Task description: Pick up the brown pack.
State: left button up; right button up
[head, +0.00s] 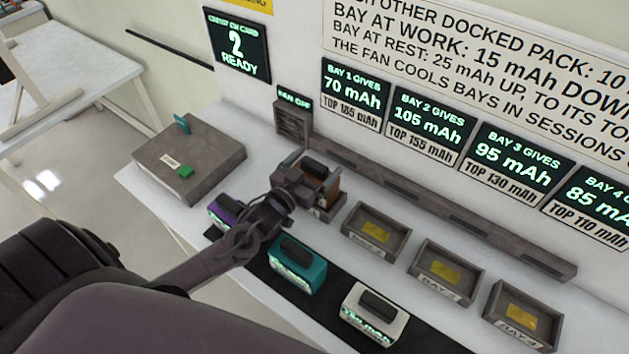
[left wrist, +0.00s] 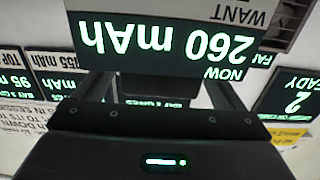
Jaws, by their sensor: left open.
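The brown pack (head: 332,190) sits in the leftmost bay tray, below the bay 1 sign, with a black handle (head: 315,168) on top. My left gripper (head: 304,177) is open at the pack, its jaws close around the handle area. The gripper hides the pack's left side and part of its front. In the left wrist view, the two fingers of my left gripper (left wrist: 155,88) stand apart, with a dark block between them that looks like the handle. I cannot tell whether the fingers touch it. My right gripper is in neither view.
Purple (head: 226,210), teal (head: 297,266) and white (head: 374,314) packs stand on a black strip in front. Three bay trays right of the brown pack hold only yellow plates, such as this tray (head: 376,233). A grey box (head: 190,158) stands left. The sign wall rises behind.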

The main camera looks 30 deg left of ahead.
pick_arm(q)
jog(key=shift+c, duration=0.3)
jog(key=c, duration=1.7)
jog(key=shift+r, duration=0.1)
jog(key=shift+c, duration=0.5)
